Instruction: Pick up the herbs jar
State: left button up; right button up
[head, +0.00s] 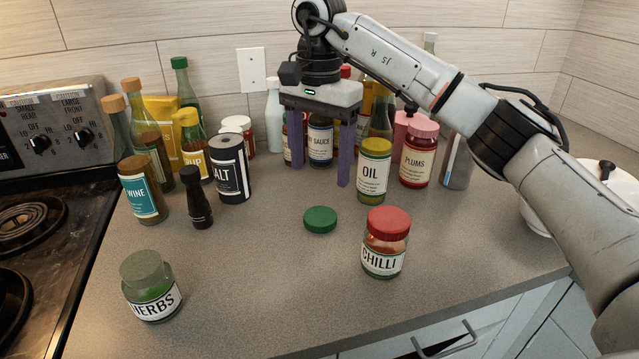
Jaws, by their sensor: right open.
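The herbs jar (150,288) stands upright at the front left of the counter, near the stove. It is a short glass jar with a grey-green lid and a white label. My right gripper (321,173) is far behind it and to the right, over the back of the counter near the oil jar. Its two purple fingers point down and are spread apart, with bottles showing behind them. It appears to hold nothing. My left gripper is not in view.
The chilli jar (385,243) and a loose green lid (320,219) are at the front middle. The oil jar (374,171), plums jar (419,154), salt can (229,168), dark pepper mill (196,198) and wine bottle (143,190) stand behind. Counter between herbs and chilli is clear. Stove (45,215) is left.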

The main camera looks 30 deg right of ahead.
aim_at(150, 286)
jog(key=k, duration=1)
